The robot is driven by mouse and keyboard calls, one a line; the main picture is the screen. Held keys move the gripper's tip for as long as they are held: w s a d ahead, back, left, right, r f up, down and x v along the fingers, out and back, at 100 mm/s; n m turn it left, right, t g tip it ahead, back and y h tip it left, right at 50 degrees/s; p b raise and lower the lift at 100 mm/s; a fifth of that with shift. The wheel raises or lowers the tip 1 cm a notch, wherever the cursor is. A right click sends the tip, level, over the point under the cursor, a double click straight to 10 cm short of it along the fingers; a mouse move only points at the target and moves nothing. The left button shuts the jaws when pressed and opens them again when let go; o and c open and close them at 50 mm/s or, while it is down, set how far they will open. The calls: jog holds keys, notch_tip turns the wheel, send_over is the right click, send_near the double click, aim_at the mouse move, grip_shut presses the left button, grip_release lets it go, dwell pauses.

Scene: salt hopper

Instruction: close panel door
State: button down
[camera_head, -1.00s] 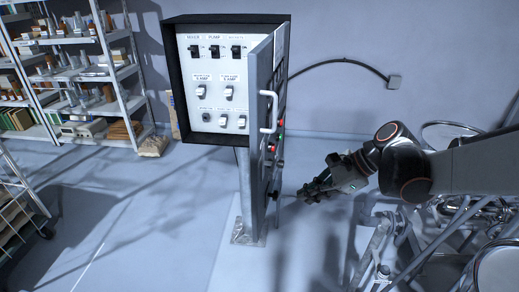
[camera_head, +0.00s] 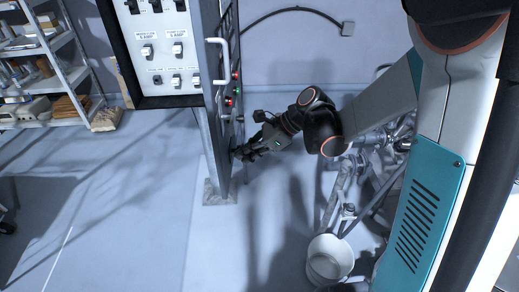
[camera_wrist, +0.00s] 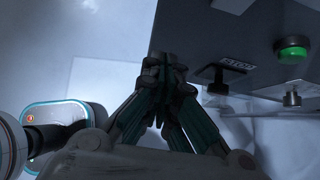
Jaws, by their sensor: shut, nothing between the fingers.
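The panel door (camera_head: 212,90) stands open, swung out edge-on from the grey control box (camera_head: 160,101).
A shelf rack (camera_head: 45,60) with boxes and jars stands at the left. A white bucket (camera_head: 329,260) and metal tubing (camera_head: 345,185) are at the lower right, below my arm. A cable (camera_head: 290,10) runs along the back wall.

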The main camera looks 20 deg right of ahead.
aim_at(223, 162)
jog(key=shift+w+a+r, duration=0.1)
jog(key=shift+w+a, duration=0.1)
jog(key=shift+a, duration=0.6)
jog(key=shift+w+a+r, duration=0.1)
jog(key=shift+w+a, duration=0.05)
jog(key=shift+a, duration=0.6)
